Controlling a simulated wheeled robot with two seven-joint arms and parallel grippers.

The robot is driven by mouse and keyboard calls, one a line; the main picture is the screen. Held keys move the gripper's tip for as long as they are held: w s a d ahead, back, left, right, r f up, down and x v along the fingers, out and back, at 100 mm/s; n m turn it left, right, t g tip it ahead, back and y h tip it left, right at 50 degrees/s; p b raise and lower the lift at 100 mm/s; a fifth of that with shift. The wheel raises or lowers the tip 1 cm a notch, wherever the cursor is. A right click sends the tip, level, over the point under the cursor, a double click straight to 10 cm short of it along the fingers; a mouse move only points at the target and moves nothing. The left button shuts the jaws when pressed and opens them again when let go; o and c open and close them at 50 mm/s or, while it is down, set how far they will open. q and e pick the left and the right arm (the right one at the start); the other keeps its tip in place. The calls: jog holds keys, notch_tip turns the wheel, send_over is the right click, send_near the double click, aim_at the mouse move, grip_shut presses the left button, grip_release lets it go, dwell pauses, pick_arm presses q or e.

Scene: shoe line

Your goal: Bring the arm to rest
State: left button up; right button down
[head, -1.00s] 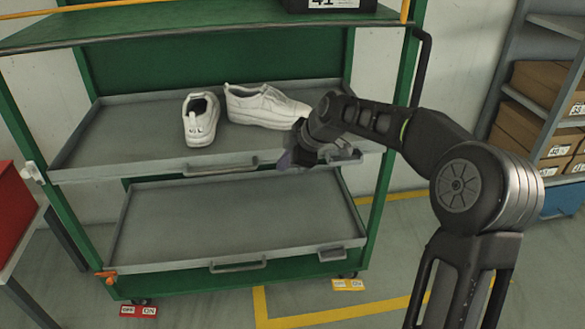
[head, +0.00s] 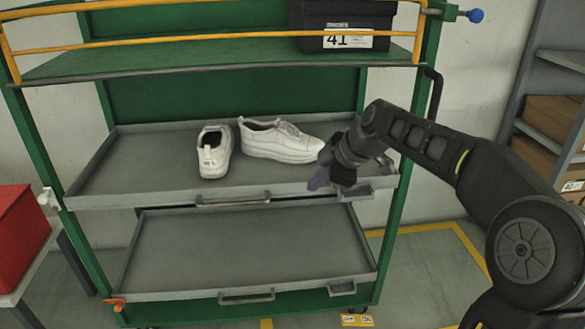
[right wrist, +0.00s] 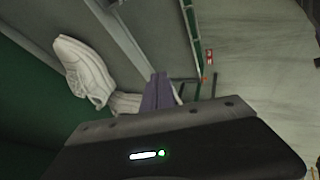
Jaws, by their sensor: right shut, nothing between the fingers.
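My right arm comes in from the right in the head view. Its gripper (head: 318,181) is shut and empty, just in front of the right part of the cart's middle tray (head: 110,170). In the right wrist view the closed purple fingers (right wrist: 157,92) show with nothing between them. Two white shoes rest on the middle tray: the left one (head: 214,153) points away with its heel to me, the right one (head: 280,140) lies sideways. The gripper is apart from the right shoe, to its lower right. Both shoes also show in part in the right wrist view (right wrist: 82,68). My left gripper is not in view.
The green cart's lower tray (head: 240,250) is empty. A black box marked 41 (head: 345,25) stands on the top shelf behind a yellow rail. A red bin (head: 22,235) is at the left. A rack with cardboard boxes (head: 552,125) stands at the right.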

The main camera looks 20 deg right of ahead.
jog(key=w+a+f+m+t+h, duration=0.15)
jog(key=w+f+m, duration=0.25)
jog(key=f+m, duration=0.75)
jog(key=s+a+f+m+g+y, duration=0.1)
jog(key=s+a+f+m, duration=0.1)
jog(key=s+a+f, duration=0.55)
jog(key=s+a+f+m+g, duration=0.1)
jog(key=s+a+f, duration=0.25)
jog(key=f, duration=0.65)
jog(key=s+a+f+m+g+y, duration=0.1)
jog(key=s+a+f+m+g, duration=0.1)
jog(key=s+a+f, duration=0.55)
jog(key=s+a+f+n+g, duration=0.1)
jog(key=s+a+f, duration=0.15)
jog(key=s, duration=0.25)
jog(key=s+a+f+g+y, duration=0.1)
jog(key=s+a+f+g, duration=0.1)
jog(key=s+f, duration=0.25)
jog(key=s+a+f+n+g, duration=0.1)
jog(key=s+a+f, duration=0.15)
jog(key=s, duration=0.35)
notch_tip(320, 180, up, 20)
jog(key=p, duration=2)
jog(key=shift+w+d, duration=0.2)
jog(key=shift+w, duration=0.1)
